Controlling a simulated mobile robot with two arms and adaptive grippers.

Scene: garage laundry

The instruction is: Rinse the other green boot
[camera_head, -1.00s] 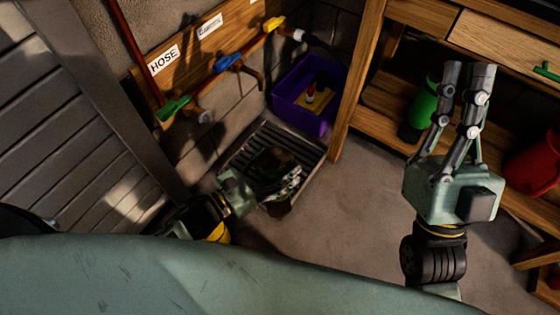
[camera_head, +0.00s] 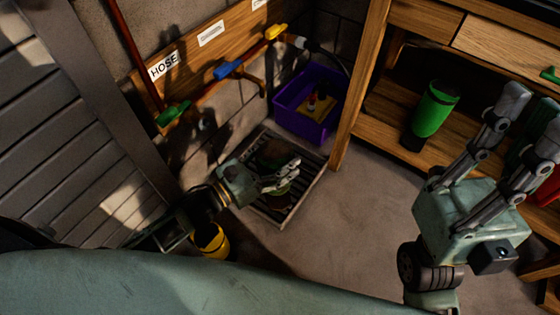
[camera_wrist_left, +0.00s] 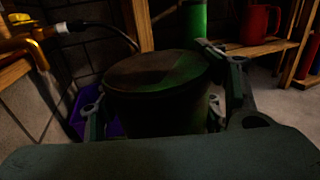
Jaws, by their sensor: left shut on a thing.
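My left gripper (camera_head: 284,178) is shut on a dark green boot (camera_head: 281,197), which it holds over the floor drain grate (camera_head: 315,186). In the left wrist view the held boot (camera_wrist_left: 158,75) sits between both fingers, with a brown, dirty-looking face and a green patch. Its lower part is in shadow. Another green boot (camera_head: 435,108) with a dark foot stands on the wooden shelf. My right gripper (camera_head: 531,112) is open, its fingers apart, in front of the shelf at the right.
Green (camera_head: 172,113), blue (camera_head: 228,68) and yellow (camera_head: 276,31) tap handles line the wall board above the drain, beside a HOSE label (camera_head: 163,66). A purple crate (camera_head: 290,101) stands behind the drain. A wooden bench post (camera_head: 358,90) rises beside it. Floor right of the drain is clear.

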